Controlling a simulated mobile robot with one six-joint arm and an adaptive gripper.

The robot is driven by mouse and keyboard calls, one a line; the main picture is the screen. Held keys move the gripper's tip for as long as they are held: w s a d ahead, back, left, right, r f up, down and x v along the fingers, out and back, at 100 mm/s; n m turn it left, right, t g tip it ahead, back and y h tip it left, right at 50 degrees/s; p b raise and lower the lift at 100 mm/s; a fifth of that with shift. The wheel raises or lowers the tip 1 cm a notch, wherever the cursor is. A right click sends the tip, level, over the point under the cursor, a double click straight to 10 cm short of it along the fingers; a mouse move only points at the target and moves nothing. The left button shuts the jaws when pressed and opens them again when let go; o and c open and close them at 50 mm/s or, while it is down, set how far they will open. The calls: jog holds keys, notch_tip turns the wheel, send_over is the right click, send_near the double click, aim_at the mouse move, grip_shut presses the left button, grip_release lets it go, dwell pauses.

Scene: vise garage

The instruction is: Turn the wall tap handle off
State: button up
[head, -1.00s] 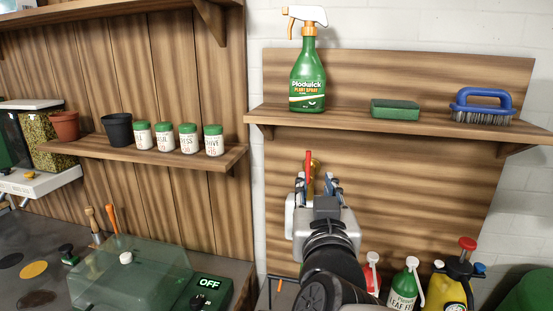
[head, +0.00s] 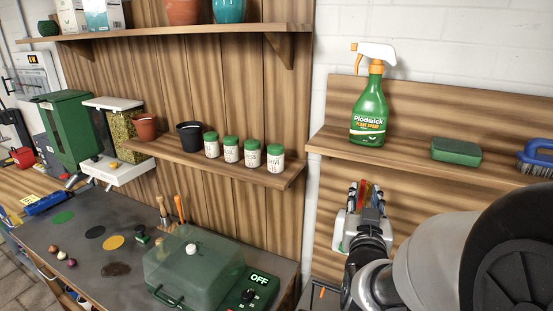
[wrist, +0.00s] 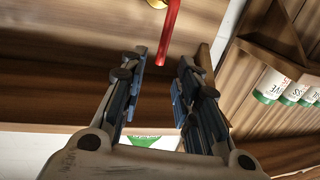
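The red tap handle (wrist: 170,32) comes down from the top in the wrist view, with a small piece of brass (wrist: 157,3) beside it at the edge. In the head view only a thin strip of the red handle (head: 363,193) shows, in front of the wooden wall panel. My gripper (wrist: 162,72) is open, its two blue-grey fingers either side of the handle's lower end. No contact shows. The gripper (head: 365,196) also appears in the head view, below the shelf, hiding most of the tap.
A shelf (head: 400,166) above holds a green spray bottle (head: 369,115), a green sponge (head: 456,151) and a blue brush (head: 536,156). Left are a lower shelf (head: 215,167) with jars and pots, and a bench (head: 75,228) with a green-lidded device (head: 194,266).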

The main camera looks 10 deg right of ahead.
aim_at(363, 185)
jog(key=shift+w+d+r+p, duration=0.15)
jog(key=shift+w+p, duration=0.25)
jog(key=shift+p, duration=0.7)
jog(key=shift+w+d+p, duration=0.15)
jog(key=shift+w+p, duration=0.2)
jog(key=shift+f+x, duration=0.15)
jog(key=shift+x, duration=1.15)
jog(key=shift+f+x, duration=0.1)
jog(key=shift+x, duration=1.2)
jog(key=shift+c, duration=0.5)
grip_shut()
